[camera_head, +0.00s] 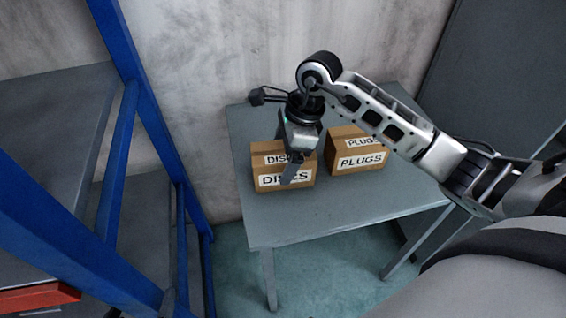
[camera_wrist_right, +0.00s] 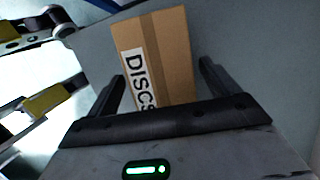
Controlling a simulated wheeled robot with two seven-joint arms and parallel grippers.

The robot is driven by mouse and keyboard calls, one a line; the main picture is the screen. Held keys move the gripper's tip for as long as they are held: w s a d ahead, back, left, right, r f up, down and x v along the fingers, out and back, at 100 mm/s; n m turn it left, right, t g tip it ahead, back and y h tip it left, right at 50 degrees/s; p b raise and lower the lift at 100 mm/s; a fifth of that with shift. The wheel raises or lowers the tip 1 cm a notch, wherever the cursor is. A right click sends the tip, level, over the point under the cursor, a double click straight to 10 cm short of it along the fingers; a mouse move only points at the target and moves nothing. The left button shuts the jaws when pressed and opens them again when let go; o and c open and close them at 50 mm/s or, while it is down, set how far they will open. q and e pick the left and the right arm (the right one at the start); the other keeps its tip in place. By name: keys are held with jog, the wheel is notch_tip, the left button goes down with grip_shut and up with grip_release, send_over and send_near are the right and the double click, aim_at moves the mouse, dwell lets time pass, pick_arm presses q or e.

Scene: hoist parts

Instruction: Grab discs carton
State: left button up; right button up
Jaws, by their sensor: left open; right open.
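The discs carton (camera_head: 270,182) is a brown box with white DISCS labels, standing at the left part of the grey table. My right gripper (camera_head: 290,178) points down over it, and the wrist and a finger hide part of its labels. In the right wrist view the carton (camera_wrist_right: 172,50) shows between the two dark fingers of the open right gripper (camera_wrist_right: 162,85), with a gap at each side. I cannot tell how far down the fingers reach. My left gripper is not in view.
A plugs carton (camera_head: 359,162) stands close to the right on the same grey table (camera_head: 330,207). A blue-framed rack (camera_head: 120,150) with grey shelves is at the left, holding a red object (camera_head: 38,298). A stained wall is behind. The table's front part is clear.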

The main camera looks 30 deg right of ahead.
jog(key=x, duration=0.3)
jog(key=shift+w+d+f, duration=0.1)
jog(key=shift+f, duration=0.1)
jog(key=shift+c, duration=0.4)
jog(key=c, duration=1.2)
jog(key=shift+c, duration=0.2)
jog(key=shift+r, duration=0.1)
